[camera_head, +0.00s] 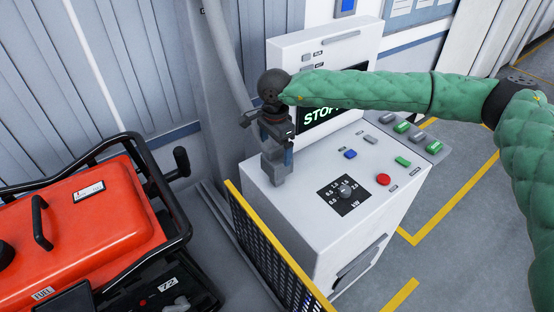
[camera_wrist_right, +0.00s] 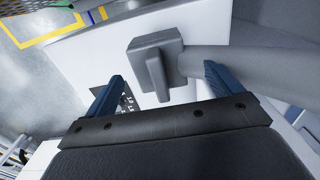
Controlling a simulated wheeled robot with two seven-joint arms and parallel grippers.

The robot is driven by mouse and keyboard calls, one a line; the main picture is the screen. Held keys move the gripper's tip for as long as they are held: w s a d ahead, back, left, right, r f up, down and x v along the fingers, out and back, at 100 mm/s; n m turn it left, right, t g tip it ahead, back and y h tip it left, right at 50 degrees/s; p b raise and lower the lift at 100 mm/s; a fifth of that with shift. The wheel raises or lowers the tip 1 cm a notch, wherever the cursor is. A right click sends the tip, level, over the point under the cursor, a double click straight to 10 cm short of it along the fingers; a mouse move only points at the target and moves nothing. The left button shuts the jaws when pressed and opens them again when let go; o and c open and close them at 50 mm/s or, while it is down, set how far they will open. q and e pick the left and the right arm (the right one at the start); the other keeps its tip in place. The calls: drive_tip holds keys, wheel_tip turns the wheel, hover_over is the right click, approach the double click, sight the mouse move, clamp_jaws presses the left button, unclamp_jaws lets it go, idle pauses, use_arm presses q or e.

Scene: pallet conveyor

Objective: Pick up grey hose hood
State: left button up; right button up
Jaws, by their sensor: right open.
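The grey hose hood (camera_head: 274,171) is a blocky grey piece at the back left edge of the white console's top. It also shows in the right wrist view (camera_wrist_right: 152,47), with a thick grey hose running off to the right. My right gripper (camera_head: 281,154) is over the hood, pointing down. In the right wrist view its two blue fingers (camera_wrist_right: 164,74) are spread wide, with part of the hood showing in the gap between them. The fingers are not closed on it. The head view does not show clearly how deep the fingers reach. My left gripper is not in view.
The white console (camera_head: 310,225) carries a power dial (camera_head: 346,192), a red button (camera_head: 383,179), other buttons and a screen reading STOP (camera_head: 322,117). A yellow-edged black mesh guard (camera_head: 268,255) stands at its left. A red generator (camera_head: 75,225) fills the lower left.

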sight(277, 157)
drive_tip(key=shift+f, duration=0.35)
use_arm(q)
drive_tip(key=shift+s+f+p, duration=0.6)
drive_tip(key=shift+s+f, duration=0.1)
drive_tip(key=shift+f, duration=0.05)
use_arm(e)
drive_tip(key=f, duration=0.3)
drive_tip(key=shift+d+f, duration=0.15)
drive_tip(key=shift+d, duration=0.05)
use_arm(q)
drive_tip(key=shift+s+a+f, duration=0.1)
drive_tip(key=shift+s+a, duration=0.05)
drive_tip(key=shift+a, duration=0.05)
use_arm(e)
drive_tip(key=shift+f, duration=0.35)
drive_tip(key=c, duration=1.3)
drive_tip(key=shift+o, duration=0.2)
drive_tip(key=shift+r, duration=0.1)
